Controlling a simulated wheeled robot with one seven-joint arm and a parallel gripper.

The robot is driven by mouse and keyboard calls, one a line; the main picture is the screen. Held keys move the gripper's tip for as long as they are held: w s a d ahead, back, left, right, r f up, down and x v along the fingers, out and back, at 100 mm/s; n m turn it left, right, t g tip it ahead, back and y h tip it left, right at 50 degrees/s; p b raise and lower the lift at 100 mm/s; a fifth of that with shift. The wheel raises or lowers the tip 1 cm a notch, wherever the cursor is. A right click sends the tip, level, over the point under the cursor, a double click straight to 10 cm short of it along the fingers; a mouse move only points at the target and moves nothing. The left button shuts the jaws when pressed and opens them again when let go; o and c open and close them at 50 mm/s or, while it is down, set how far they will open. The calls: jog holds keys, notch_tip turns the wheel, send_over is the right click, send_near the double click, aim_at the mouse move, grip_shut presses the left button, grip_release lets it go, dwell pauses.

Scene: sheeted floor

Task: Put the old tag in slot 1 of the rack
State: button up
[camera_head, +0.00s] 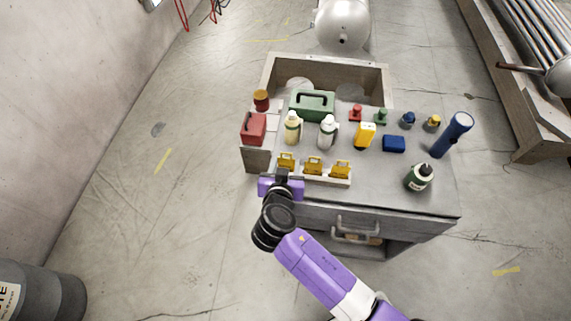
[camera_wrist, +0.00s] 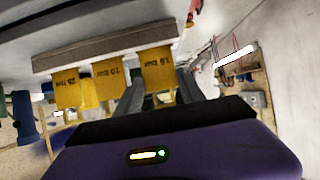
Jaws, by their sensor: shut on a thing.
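A pale rack (camera_head: 328,180) lies along the front left of the bench top. Three yellow tags stand at it: a left one (camera_head: 286,160), a middle one (camera_head: 313,166) and a right one (camera_head: 341,168). My gripper (camera_head: 282,177) is at the rack's left end, shut on the left tag. In the wrist view the rack (camera_wrist: 105,50) appears upside down, and the held tag (camera_wrist: 157,70) shows between my fingers (camera_wrist: 163,88), at or against the rack. The middle tag (camera_wrist: 108,78) and the far tag (camera_wrist: 67,88) carry dark print. No slot numbers are readable, nor which tag is old.
Behind the rack stand a cream bottle (camera_head: 292,130), a white bottle (camera_head: 327,132), a yellow device (camera_head: 365,135) and a red box (camera_head: 254,128). A dark green bottle (camera_head: 419,177) stands right. The bench (camera_head: 440,200) has free top between the rack and that bottle.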

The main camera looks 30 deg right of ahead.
jog(key=shift+f, duration=0.2)
jog(key=o, duration=1.3)
jog(key=shift+r, duration=0.1)
jog(key=shift+r, duration=0.15)
jog(key=b+v, duration=0.1)
jog(key=v, duration=1.1)
